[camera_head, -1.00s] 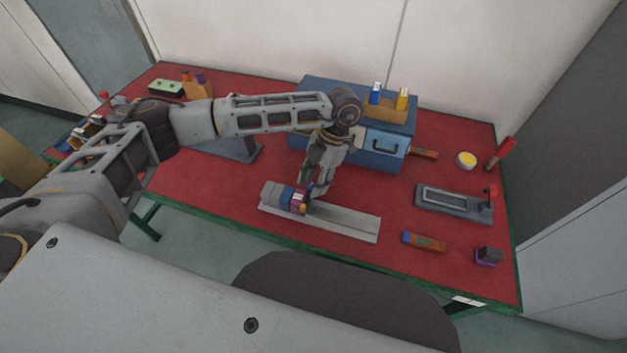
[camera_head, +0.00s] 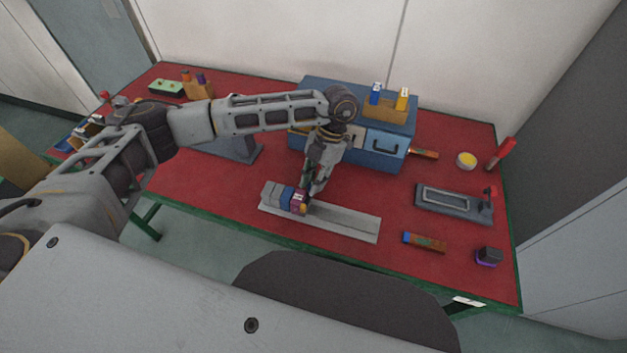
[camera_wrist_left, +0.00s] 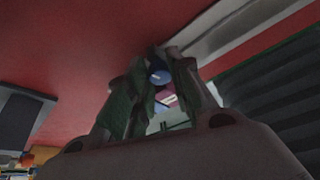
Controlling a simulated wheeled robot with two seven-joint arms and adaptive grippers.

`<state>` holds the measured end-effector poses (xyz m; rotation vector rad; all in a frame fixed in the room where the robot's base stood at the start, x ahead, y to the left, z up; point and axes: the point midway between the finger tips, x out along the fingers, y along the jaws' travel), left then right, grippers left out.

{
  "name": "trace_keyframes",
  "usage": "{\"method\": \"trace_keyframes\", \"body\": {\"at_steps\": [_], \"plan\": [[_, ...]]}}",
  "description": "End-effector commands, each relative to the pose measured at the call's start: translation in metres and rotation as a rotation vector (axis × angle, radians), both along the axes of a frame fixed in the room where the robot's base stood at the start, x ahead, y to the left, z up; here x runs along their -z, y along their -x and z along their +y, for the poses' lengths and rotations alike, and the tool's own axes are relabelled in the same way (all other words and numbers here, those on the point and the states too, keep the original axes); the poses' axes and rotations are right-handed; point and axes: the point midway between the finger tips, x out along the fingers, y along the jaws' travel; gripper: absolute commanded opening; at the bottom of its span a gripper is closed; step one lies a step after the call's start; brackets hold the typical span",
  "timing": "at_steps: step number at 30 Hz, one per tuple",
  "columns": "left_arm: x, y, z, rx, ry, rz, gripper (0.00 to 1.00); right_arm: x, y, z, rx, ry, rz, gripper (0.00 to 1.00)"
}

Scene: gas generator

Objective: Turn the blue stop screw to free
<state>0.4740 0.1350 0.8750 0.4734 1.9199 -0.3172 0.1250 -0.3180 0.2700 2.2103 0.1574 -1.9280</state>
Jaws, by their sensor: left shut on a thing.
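A grey rail (camera_head: 345,222) lies on the red table near its front edge. Near its left end sits a block with grey, blue and purple parts (camera_head: 284,196) and a small yellowish end. My left gripper (camera_head: 306,192) reaches down to the purple end of this block. In the left wrist view the blue stop screw (camera_wrist_left: 160,77) shows as a round blue head between the fingertips of my left gripper (camera_wrist_left: 163,70), which are shut on it. A pink and white patch lies just below it there. The screw is mostly hidden by the fingers in the head view. My right gripper is not in view.
To the right are a grey tray-like fixture (camera_head: 455,203), a brown bar with a blue end (camera_head: 425,242) and a small dark block (camera_head: 489,256). The rail's right part is clear.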

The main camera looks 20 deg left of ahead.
Motion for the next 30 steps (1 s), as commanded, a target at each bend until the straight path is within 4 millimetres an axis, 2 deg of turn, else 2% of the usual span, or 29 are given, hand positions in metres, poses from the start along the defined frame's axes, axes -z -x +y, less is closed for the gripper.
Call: {"method": "trace_keyframes", "body": {"at_steps": [2, 3, 8, 14, 17, 20, 26, 30], "plan": [[0.0, 0.0, 0.0, 0.0, -0.001, 0.0, 0.0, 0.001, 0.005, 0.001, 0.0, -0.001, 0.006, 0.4], [0.0, 0.0, 0.0, 0.0, -0.001, 0.0, 0.24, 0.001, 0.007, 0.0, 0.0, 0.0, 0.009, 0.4], [0.0, 0.0, 0.0, 0.001, 0.0, 0.0, 0.44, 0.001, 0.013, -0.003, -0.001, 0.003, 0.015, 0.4], [0.0, 0.0, 0.0, 0.001, 0.0, 0.0, 0.44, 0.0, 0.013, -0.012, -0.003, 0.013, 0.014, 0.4], [0.0, 0.0, 0.0, 0.001, 0.0, 0.0, 0.44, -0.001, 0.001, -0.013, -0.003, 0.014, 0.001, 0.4], [-0.002, -0.001, 0.0, 0.002, 0.0, -0.001, 0.44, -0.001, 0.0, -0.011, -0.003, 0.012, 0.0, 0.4], [-0.013, -0.006, -0.003, 0.002, 0.0, -0.003, 0.44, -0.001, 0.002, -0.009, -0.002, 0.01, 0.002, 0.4], [-0.028, -0.01, -0.006, 0.003, 0.0, -0.002, 0.44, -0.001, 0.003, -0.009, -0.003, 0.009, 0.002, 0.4]]}}
